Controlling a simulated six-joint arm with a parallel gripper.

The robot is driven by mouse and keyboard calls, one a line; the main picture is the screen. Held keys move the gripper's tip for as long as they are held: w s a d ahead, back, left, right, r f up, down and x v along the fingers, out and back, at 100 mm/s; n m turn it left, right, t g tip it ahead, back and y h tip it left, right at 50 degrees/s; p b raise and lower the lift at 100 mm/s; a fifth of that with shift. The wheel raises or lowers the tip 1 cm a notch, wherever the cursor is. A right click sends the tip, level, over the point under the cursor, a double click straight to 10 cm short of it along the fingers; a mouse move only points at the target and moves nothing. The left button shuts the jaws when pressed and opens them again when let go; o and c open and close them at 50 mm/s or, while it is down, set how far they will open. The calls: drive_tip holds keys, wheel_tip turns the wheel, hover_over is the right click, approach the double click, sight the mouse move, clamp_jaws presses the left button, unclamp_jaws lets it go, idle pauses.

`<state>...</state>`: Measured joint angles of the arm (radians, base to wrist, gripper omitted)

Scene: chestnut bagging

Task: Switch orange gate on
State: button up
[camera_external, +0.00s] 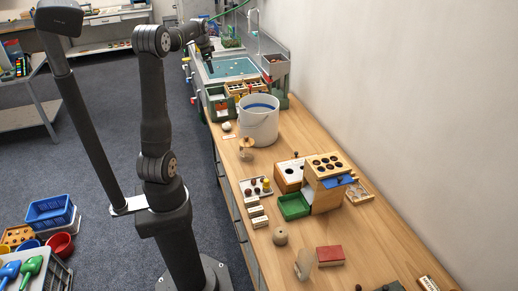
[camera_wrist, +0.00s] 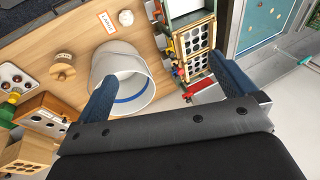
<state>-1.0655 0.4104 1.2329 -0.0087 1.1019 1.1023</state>
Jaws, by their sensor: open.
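My gripper (camera_external: 211,66) is at the far end of the bench, high near the green-framed unit and the water basin. In the wrist view its two blue fingers stand wide apart, and the gripper (camera_wrist: 165,68) is open with nothing between them. I cannot make out a clear orange gate. Small red, yellow and blue parts (camera_wrist: 182,72) sit along the edge of a wooden rack with dark holes (camera_wrist: 194,40). This rack also shows in the external view (camera_external: 247,88), beside the green-framed unit (camera_external: 218,104). The fingers appear apart from these parts.
A blue-water basin (camera_external: 232,67) lies beyond. A wooden holed box (camera_external: 325,185) and green tray (camera_external: 293,206) stand nearer. A wall runs along the right.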

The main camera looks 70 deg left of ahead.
drive_tip(key=c, duration=1.4)
drive_tip(key=shift+f, duration=0.3)
drive_tip(key=c, duration=0.4)
drive_tip(key=f+n, duration=0.2)
drive_tip(key=f+n+t+h, duration=0.1)
drive_tip(key=f+n, duration=0.2)
drive_tip(key=f+n+t+h, duration=0.1)
drive_tip(key=f+n, duration=0.1)
drive_tip(key=shift+w+d+f+n, duration=0.2)
drive_tip(key=shift+w+f+n, duration=0.1)
drive_tip(key=shift+w+f, duration=0.1)
clamp_jaws()
drive_tip(key=s+a+f+n+t+y, duration=0.1)
drive_tip(key=s+f+n+t, duration=0.1)
drive_tip(key=f+n, duration=0.4)
drive_tip(key=s+a+f+n+t+y, duration=0.1)
drive_tip(key=s+f+n, duration=0.2)
drive_tip(key=n, duration=1.3)
drive_tip(key=s+a+f+n+t+y, duration=0.1)
drive_tip(key=s+a+f+n+t, duration=0.1)
drive_tip(key=f+n, duration=0.7)
drive_tip(key=shift+s+f+n+t, duration=0.35)
drive_tip(key=shift+s+n, duration=0.2)
drive_tip(key=shift+n, duration=1.05)
